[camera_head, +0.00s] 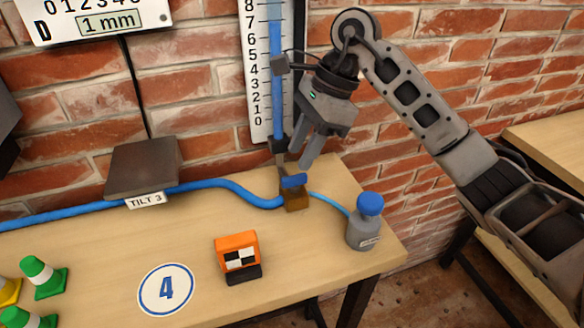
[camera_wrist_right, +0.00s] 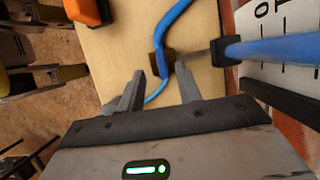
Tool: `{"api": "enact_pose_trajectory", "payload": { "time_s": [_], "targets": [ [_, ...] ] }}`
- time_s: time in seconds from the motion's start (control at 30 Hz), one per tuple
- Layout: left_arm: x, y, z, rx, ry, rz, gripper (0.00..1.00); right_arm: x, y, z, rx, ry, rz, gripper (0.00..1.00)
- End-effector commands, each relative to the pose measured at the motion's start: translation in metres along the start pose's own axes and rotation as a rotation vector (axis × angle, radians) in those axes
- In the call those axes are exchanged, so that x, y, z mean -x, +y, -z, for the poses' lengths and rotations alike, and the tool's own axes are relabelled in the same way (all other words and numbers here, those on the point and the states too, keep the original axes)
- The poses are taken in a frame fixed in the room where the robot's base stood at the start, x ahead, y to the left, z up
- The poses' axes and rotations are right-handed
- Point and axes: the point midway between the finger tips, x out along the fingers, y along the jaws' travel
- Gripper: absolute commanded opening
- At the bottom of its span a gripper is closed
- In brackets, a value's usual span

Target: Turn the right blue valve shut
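The blue valve handle (camera_head: 294,181) sits on a small brass block (camera_head: 297,200) at the back right of the table, where the thick blue hose meets the upright tube. My right gripper (camera_head: 299,160) points down just above the handle, with its fingers apart. In the right wrist view the open fingers (camera_wrist_right: 161,78) stand on either side of the blue handle (camera_wrist_right: 167,68) and the brown block. No contact with the handle can be made out. My left gripper is not in view.
A grey bottle with a blue cap (camera_head: 366,222) stands right of the valve, joined by a thin blue tube. A ruler scale (camera_head: 260,90) and clear blue tube rise behind. An orange target block (camera_head: 238,255) stands in front; green cones (camera_head: 43,277) are front left.

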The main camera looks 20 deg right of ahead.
Motion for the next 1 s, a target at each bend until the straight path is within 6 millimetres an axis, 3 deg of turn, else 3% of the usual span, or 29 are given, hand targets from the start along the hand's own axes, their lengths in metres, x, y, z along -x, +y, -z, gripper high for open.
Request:
{"api": "enact_pose_trajectory", "payload": {
  "time_s": [0.1,0.3,0.7,0.83,1.0],
  "targets": [
    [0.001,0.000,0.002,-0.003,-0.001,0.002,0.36,-0.023,0.001,-0.001,0.001,-0.002,-0.003,0.35],
    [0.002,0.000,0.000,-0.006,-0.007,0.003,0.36,-0.047,0.000,-0.001,0.001,-0.001,-0.001,0.35],
    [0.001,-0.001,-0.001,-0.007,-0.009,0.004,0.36,-0.054,0.000,0.000,0.001,-0.001,0.001,0.35],
    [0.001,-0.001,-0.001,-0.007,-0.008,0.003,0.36,-0.054,0.000,0.000,0.001,-0.001,0.001,0.00],
    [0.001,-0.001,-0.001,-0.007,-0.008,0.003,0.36,-0.053,0.000,0.000,0.000,-0.001,0.001,0.00]
  ]
}}
